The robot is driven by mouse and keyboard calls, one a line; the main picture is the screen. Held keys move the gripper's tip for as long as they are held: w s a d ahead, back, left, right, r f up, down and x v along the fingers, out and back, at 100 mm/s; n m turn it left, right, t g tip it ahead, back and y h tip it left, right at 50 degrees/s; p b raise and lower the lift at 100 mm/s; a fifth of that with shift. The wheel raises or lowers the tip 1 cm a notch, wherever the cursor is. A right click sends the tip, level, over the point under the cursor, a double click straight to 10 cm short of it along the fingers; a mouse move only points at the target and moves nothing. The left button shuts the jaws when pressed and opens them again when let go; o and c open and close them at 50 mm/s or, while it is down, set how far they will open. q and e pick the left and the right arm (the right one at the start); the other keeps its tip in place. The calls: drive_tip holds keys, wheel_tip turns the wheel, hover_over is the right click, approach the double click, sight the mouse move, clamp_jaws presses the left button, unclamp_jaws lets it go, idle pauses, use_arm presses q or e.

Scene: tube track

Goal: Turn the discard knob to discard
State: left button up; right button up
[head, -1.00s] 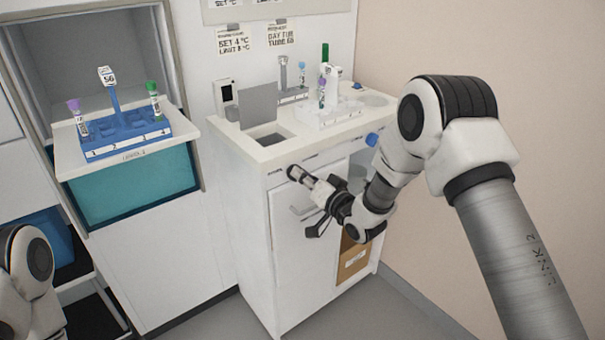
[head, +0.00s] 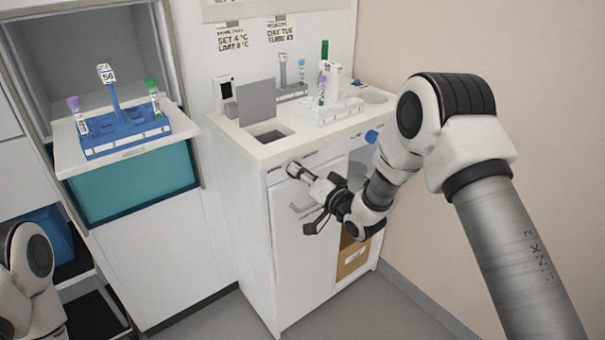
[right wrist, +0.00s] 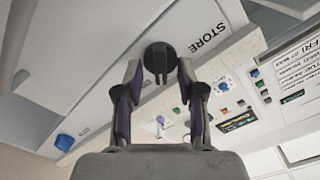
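The round black knob (right wrist: 160,58) with a raised bar shows in the right wrist view on a pale panel, next to the printed word STORE (right wrist: 207,37). No discard label is readable. My right gripper (right wrist: 160,72) has its two fingers apart, one on each side of the knob. They look close to its rim; I cannot tell whether they touch. In the head view my right gripper (head: 295,171) is at the upper front of the white cabinet (head: 240,205) and hides the knob. Only part of my left arm shows at lower left; its gripper is out of view.
A handle (head: 298,208) sits just below the right gripper. A blue knob (head: 371,137) is farther right on the cabinet front. The worktop has a square opening (head: 268,134) and a white tube rack (head: 330,111). A blue rack (head: 125,136) stands on a shelf at left.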

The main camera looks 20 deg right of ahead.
drive_tip(key=shift+s, duration=0.1)
drive_tip(key=v, duration=1.1)
drive_tip(key=shift+s+d, duration=0.15)
drive_tip(key=shift+s, duration=0.25)
